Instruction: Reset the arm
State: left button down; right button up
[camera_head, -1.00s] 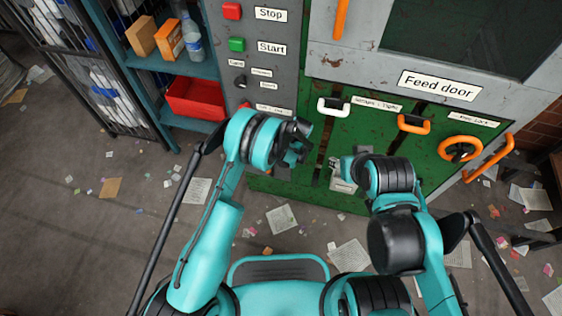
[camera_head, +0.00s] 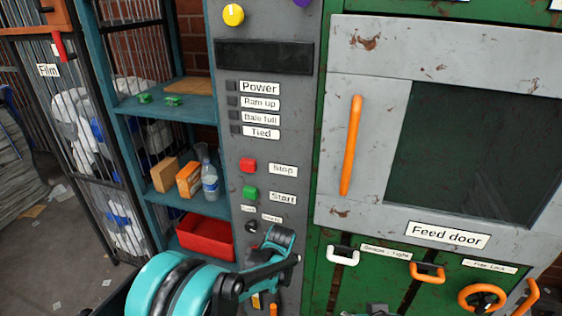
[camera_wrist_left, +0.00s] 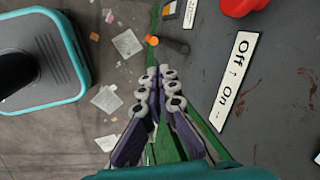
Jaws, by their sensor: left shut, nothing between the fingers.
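My left arm (camera_head: 180,290) comes in at the bottom of the head view, in front of the grey control panel (camera_head: 232,130). Its wrist hides the panel's lower part, and the fingertips cannot be made out there. In the left wrist view my left gripper (camera_wrist_left: 158,88) is shut and empty, with its fingers together. An Off/On label (camera_wrist_left: 236,80) lies to the right of the fingers and a dark knob (camera_wrist_left: 178,46) just beyond the tips. A small grey piece at the head view's bottom edge may be my right gripper (camera_head: 377,309); its jaws are hidden.
The feed door (camera_head: 370,55) with its orange handle (camera_head: 351,145) fills the right. A white handle (camera_head: 343,257) and an orange handle (camera_head: 428,273) sit below it. A shelf with a red bin (camera_head: 205,238) and a bottle (camera_head: 209,183) stands left of the panel.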

pick_arm(q)
jog(key=s+a+r+n+t+h, duration=0.1)
jog(key=s+a+r+n, duration=0.35)
jog(key=r, duration=0.25)
jog(key=s+a+r+n+t, duration=0.1)
jog(key=s+a+r+n, duration=0.35)
jog(key=r, duration=0.25)
jog(key=s+a+r+n+t, duration=0.1)
jog(key=s+a+n, duration=0.2)
jog(key=s, duration=0.3)
jog(key=s+a+r+n+t, duration=0.1)
jog(key=s+a+n, duration=0.2)
jog(key=s+n, duration=0.2)
jog(key=shift+s+a+r+t, duration=0.15)
jog(key=shift+s+a+t, duration=0.2)
jog(key=shift+s, duration=0.85)
jog(key=c, duration=2.3)
grip_release()
